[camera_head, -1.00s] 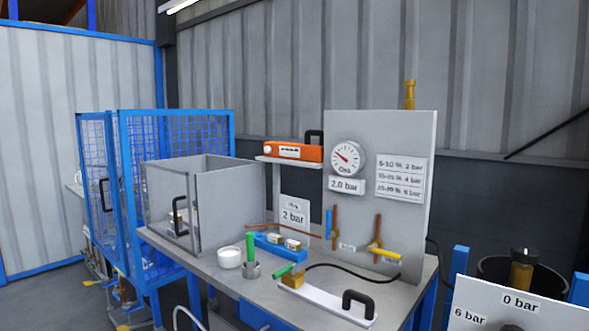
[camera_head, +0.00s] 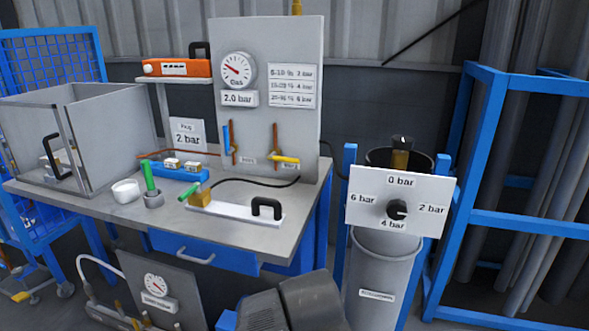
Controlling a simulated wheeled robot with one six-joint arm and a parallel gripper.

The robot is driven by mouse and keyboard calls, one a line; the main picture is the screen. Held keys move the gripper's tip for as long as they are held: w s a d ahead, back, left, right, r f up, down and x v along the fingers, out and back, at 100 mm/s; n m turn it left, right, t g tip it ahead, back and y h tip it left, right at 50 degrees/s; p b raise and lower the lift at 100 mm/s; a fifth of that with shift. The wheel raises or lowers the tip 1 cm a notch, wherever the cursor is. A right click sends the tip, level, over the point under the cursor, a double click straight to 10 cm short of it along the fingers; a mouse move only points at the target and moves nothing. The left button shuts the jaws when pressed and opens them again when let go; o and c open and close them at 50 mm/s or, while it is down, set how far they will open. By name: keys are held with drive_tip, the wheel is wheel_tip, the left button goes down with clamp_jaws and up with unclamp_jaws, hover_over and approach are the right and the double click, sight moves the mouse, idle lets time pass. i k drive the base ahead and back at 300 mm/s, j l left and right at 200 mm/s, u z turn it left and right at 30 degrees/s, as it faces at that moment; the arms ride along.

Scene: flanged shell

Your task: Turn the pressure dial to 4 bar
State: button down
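The pressure dial is a black knob (camera_head: 397,209) on a white plate (camera_head: 362,215). The plate reads 0 bar at the top, 2 bar at right, 4 bar below and 6 bar at left. The knob's exact pointing is too small to tell. A round gauge (camera_head: 238,70) marked Gas is on the grey upright panel (camera_head: 290,45), over a display (camera_head: 238,98) reading 2.0 bar. Dark grey blocks at the bottom centre look like part of my arm; no gripper fingers show.
The plate stands before a grey cylinder (camera_head: 378,270) between blue posts, right of the workbench (camera_head: 235,225). The bench holds a white cup (camera_head: 125,190) and a black-handled white board (camera_head: 240,208). A blue rack (camera_head: 480,150) with grey pipes stands at right. A lower gauge panel (camera_head: 165,290) stands in front.

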sight(396, 210)
drive_tip(key=z, duration=1.1)
